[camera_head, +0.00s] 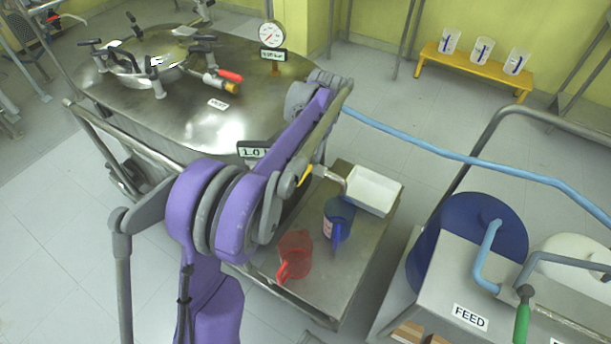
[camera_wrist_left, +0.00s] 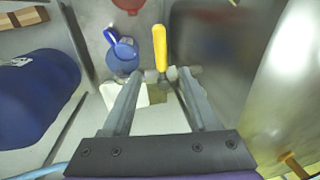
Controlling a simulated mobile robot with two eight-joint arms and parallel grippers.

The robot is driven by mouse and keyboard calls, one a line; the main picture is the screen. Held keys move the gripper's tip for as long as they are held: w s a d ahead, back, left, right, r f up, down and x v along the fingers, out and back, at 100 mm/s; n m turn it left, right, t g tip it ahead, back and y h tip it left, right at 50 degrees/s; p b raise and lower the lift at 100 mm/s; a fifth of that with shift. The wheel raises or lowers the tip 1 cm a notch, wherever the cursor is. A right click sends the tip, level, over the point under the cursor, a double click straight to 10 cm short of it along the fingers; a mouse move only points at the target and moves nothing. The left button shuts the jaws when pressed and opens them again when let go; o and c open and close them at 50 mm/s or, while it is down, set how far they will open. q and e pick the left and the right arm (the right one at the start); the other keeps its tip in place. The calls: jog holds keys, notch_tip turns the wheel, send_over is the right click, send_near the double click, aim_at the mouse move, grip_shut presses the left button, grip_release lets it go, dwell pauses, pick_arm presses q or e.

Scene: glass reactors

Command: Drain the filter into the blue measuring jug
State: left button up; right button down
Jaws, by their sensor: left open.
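The steel filter vessel (camera_head: 200,110) stands at the upper left. Its outlet pipe (camera_head: 335,180) with a yellow valve handle (camera_head: 305,176) is on its near right side. The blue measuring jug (camera_head: 338,218) stands upright on the steel table, close to the pipe's end; I cannot tell whether it is exactly beneath. In the left wrist view, the blue jug (camera_wrist_left: 122,55) is left of the yellow handle (camera_wrist_left: 160,46). My left gripper (camera_wrist_left: 165,76) is open, its fingers either side of the valve; contact is unclear. In the head view my arm partly hides the valve. My right gripper is not in view.
A light blue hose (camera_head: 460,156) crosses at right, above blue drum (camera_head: 465,230) and FEED stand. Three clear jugs sit on a yellow bench (camera_head: 480,72) behind.

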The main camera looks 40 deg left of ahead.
aim_at(304, 172)
pick_arm(q)
jog(key=f, duration=0.3)
jog(key=a+f+b, duration=0.1)
jog(key=f, duration=0.3)
jog(key=f+b, duration=0.1)
jog(key=f, duration=0.3)
jog(key=shift+a, duration=0.4)
grip_shut()
dwell(0.9)
